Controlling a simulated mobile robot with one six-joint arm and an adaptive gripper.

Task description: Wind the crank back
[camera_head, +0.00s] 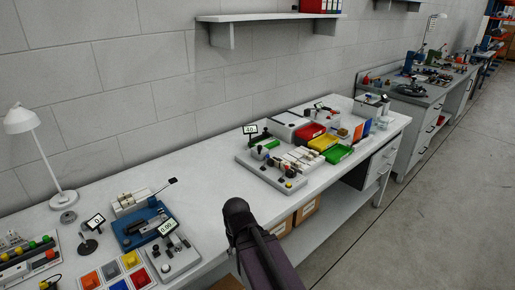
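No crank can be made out for certain at this size. A grey machine (290,183) with small black knobs and a display reading about 40 (250,129) stands on the middle of the long bench. A blue device (140,226) stands on the near left part of the bench, with a thin rod ending in a dark tip (172,181) behind it. A grey unit (178,258) with a tilted display and a black knob stands next to it. A dark part of my arm rises from the bottom centre, in front of the bench edge. My gripper's fingers do not show.
The white bench (205,183) has a bare stretch between the blue device and the grey machine. Red, yellow and green bins (323,143) stand right of the machine. A lamp (40,150) stands at left, and a wall shelf (265,17) hangs above. Floor (430,230) is clear at right.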

